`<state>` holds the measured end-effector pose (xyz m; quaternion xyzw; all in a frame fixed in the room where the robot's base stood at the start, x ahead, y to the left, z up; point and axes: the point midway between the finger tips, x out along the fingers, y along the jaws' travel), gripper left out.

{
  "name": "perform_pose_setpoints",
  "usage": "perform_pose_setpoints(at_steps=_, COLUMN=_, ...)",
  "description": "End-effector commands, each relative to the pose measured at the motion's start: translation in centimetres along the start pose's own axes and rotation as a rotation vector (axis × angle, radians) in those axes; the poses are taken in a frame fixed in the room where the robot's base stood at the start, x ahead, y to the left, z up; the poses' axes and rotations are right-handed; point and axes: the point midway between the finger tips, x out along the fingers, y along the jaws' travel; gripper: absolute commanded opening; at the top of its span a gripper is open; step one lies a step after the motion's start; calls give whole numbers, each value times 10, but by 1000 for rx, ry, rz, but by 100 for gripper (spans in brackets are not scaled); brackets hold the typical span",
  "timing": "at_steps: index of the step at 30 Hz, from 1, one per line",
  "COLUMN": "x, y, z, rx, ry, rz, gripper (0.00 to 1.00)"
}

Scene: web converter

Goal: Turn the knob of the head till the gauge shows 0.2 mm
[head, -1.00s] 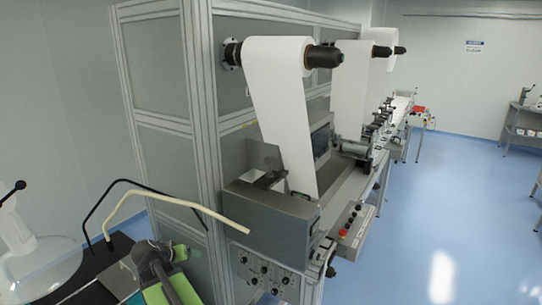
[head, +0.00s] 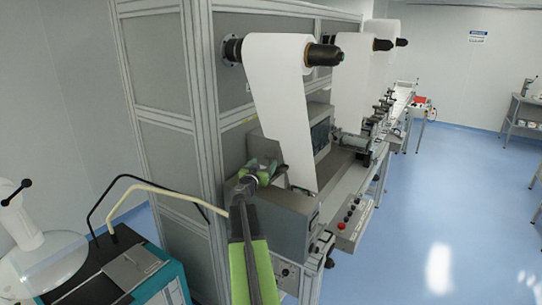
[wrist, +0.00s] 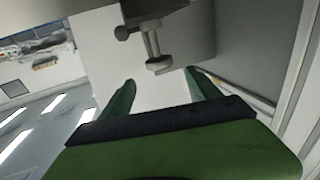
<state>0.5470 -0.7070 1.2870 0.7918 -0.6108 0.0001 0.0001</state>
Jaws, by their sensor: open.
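My gripper (head: 262,173) is raised at the front of the machine, close above the grey box under the paper web. In the wrist view, its two green fingers (wrist: 160,78) are open with nothing between them. A metal fitting (wrist: 145,10) shows just beyond the fingertips. It carries a short stem with a round knob (wrist: 158,65) at its end and a smaller screw (wrist: 122,33) on its left. The knob is in line with the gap between the fingers, apart from both. In the head view my arm hides this fitting. No gauge reading can be made out.
A white paper web (head: 282,110) hangs from a roll right of my gripper. The machine's grey frame (head: 165,105) stands behind my arm. A bent cream tube (head: 172,192) and a teal instrument (head: 155,275) are at lower left. The blue floor (head: 455,215) is clear at right.

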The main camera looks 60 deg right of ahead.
Motion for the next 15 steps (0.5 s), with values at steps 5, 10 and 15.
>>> perform_pose_setpoints(at_steps=5, x=50, y=-1, z=0, rx=0, ry=0, rz=2, gripper=72)
perform_pose_setpoints(at_steps=10, x=81, y=0, z=0, rx=0, ry=0, rz=2, gripper=72)
perform_pose_setpoints(at_steps=15, x=94, y=0, z=0, rx=0, ry=0, rz=1, gripper=72)
